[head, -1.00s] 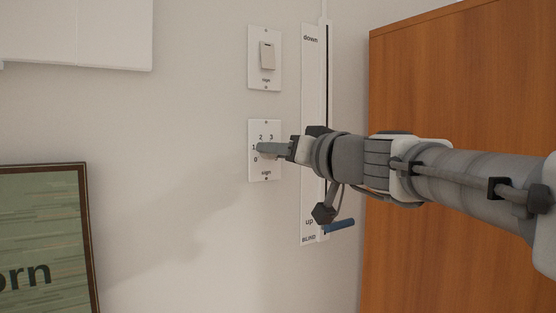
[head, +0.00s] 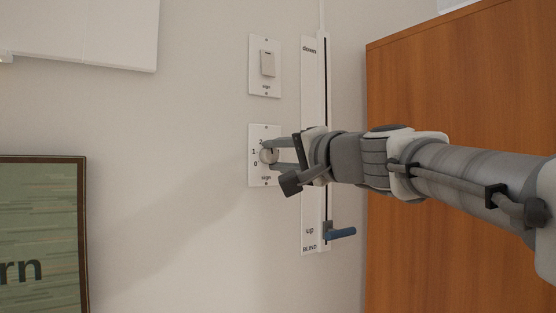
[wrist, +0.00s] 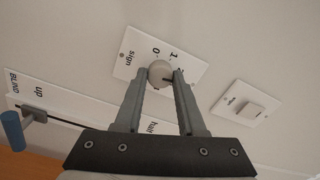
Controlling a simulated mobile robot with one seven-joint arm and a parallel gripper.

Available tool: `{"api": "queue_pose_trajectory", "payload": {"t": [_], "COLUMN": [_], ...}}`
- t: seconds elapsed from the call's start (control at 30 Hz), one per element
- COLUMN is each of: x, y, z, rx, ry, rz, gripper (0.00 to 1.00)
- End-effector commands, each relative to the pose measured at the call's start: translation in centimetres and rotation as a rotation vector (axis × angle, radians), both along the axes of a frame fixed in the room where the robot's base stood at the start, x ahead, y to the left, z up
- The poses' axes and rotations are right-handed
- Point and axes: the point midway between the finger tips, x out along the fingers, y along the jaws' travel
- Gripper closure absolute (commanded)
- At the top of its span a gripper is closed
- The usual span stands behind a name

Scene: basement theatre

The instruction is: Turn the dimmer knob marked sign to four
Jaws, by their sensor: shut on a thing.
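The dimmer plate marked "sign" (head: 257,177) is on the pale wall; it also shows in the wrist view (wrist: 133,48). Its round, light knob (head: 268,156) sits between the two fingers of my gripper (head: 272,151). In the wrist view, the fingertips (wrist: 162,76) press on opposite sides of the knob (wrist: 158,70). My gripper is shut on it. The numbers 0 and 1 are readable and 2 is partly covered. The fingers hide the higher numbers. I cannot tell which number the knob points to.
A rocker switch plate (head: 257,87) is above the dimmer. A blind slider track (head: 309,150) marked "down" and "up" runs just right of it, with a blue handle (head: 341,233) low down. A wooden cabinet (head: 420,250) stands at right, a framed poster (head: 82,235) at left.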

Motion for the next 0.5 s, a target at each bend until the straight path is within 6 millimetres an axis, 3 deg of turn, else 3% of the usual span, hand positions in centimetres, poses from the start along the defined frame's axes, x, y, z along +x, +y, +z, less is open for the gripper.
{"api": "queue_pose_trajectory", "payload": {"t": [0.5], "x": [-0.02], "y": [0.04], "z": [-0.03], "rx": [0.406], "ry": [0.276], "rz": [0.0], "gripper": [1.0]}}
